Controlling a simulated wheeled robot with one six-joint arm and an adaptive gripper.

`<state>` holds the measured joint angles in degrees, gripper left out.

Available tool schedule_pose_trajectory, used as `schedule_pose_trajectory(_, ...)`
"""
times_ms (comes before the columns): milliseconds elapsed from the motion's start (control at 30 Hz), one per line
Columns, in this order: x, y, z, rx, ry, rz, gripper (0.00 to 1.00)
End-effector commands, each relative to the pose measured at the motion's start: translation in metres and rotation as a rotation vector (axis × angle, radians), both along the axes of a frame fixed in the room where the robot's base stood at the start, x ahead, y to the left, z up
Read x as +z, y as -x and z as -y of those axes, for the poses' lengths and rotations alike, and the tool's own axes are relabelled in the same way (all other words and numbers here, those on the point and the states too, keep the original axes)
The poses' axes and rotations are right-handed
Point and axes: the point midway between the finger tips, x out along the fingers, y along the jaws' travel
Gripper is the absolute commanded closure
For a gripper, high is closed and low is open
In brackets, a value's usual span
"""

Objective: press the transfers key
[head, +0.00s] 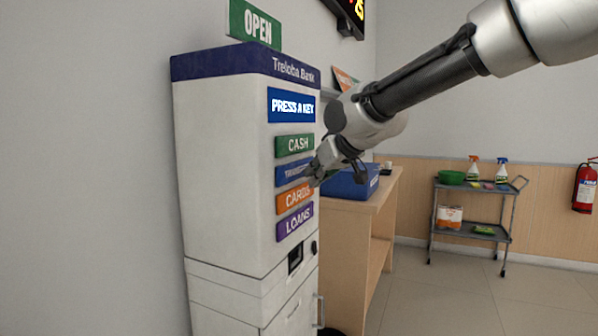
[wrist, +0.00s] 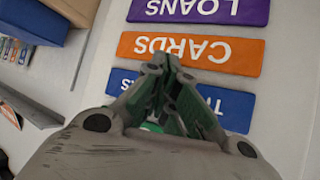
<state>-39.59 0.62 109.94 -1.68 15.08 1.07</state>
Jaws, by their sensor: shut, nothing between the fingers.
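The blue transfers key (head: 291,173) is on the front of the white ticket kiosk (head: 222,170), between the green cash key (head: 294,146) and the orange cards key (head: 294,199). My gripper (head: 317,174) is shut and empty, with its tips at the right end of the transfers key in the head view. I cannot tell whether they touch it. In the wrist view the picture is upside down; my fingers (wrist: 163,80) cover the middle of the transfers key (wrist: 236,106), and the tips reach toward the cards key (wrist: 190,51).
The purple loans key (head: 294,222) is lowest. The kiosk screen (head: 291,105) reads "PRESS A KEY". A wooden counter (head: 372,215) with a blue box (head: 346,184) stands right behind the kiosk. A cart (head: 474,187) stands farther back, with open floor before it.

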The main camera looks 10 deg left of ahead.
Motion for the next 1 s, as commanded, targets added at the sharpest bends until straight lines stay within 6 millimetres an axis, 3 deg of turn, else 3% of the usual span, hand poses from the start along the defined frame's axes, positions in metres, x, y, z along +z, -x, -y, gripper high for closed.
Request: schedule_pose_trajectory(1000,0.0001,-0.0030,-0.0087,0.000,0.000,0.000,1.00)
